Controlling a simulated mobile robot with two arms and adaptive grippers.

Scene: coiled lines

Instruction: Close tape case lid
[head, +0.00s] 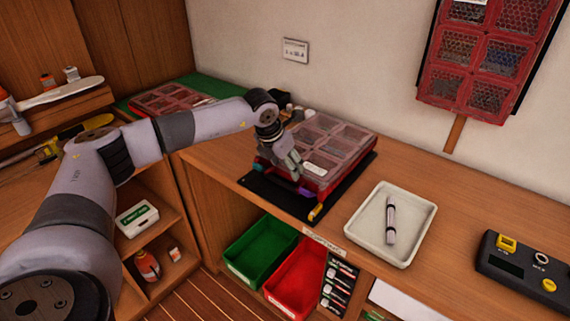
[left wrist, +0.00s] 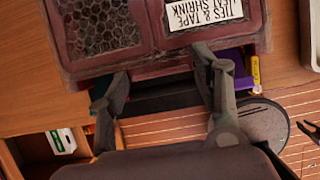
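The tape case (head: 350,138) is red with a clear, compartmented lid (head: 322,130); it sits on a black mat (head: 270,193) on the wooden counter. The lid lies over the case body; whether it is fully down is hard to tell. In the left wrist view the lid (left wrist: 100,28) fills the top, with a white label (left wrist: 205,12) reading ties, tape and heat shrink. My left gripper (head: 291,168) is at the case's front left edge. In the left wrist view its fingers (left wrist: 162,68) are spread at the lid's front edge, with nothing held between them. My right gripper is out of view.
A white tray (head: 415,238) holding a grey cylindrical item (head: 390,220) stands right of the mat. A dark device with yellow parts (head: 520,268) is farther right. Green (head: 259,250) and red (head: 298,280) bins sit below the counter. A red case (head: 445,82) hangs on the wall.

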